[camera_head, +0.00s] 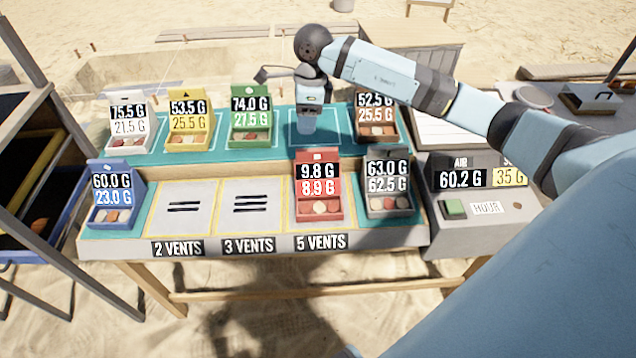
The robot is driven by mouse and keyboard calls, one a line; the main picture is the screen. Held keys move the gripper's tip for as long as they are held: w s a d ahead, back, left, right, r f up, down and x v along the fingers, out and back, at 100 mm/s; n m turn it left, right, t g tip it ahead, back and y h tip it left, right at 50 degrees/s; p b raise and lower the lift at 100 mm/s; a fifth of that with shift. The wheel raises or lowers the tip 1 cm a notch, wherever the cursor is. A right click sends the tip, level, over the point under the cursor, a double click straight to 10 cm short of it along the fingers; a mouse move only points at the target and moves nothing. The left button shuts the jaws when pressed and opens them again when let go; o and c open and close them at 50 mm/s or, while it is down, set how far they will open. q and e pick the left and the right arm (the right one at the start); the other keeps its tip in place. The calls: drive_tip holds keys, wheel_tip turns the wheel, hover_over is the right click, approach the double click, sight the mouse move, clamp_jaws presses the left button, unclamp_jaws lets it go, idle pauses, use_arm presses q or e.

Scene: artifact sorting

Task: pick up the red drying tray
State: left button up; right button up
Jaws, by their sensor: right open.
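The red drying tray (333,206) stands upright in the front row of the table, above the "5 VENTS" label. Its tags read 9.8 G and 8.9 G, and a few pale and reddish pieces lie in it. My right gripper (306,124) points down over the back row, behind the red tray and apart from it. It is between the green tray (236,134) and the brown tray (389,142). It is open, with nothing seen between its small, pale fingertips. My left gripper is not in view.
A grey tray (404,204) stands close right of the red one. The empty "3 VENTS" pad (250,222) is on its left. Blue (135,190), yellow (175,146) and white (112,147) trays stand farther left. A scale (478,226) sits at right.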

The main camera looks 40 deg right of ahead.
drive_tip(key=d+h, duration=0.2)
drive_tip(key=d, duration=0.1)
hover_over(317, 150)
drive_tip(key=f, duration=0.6)
drive_tip(key=shift+w+d+f, duration=0.15)
drive_tip(key=shift+w, duration=0.05)
drive_tip(key=shift+s+f+p, duration=0.15)
drive_tip(key=shift+f+p, duration=0.2)
drive_tip(key=shift+f, duration=2.7)
clamp_jaws()
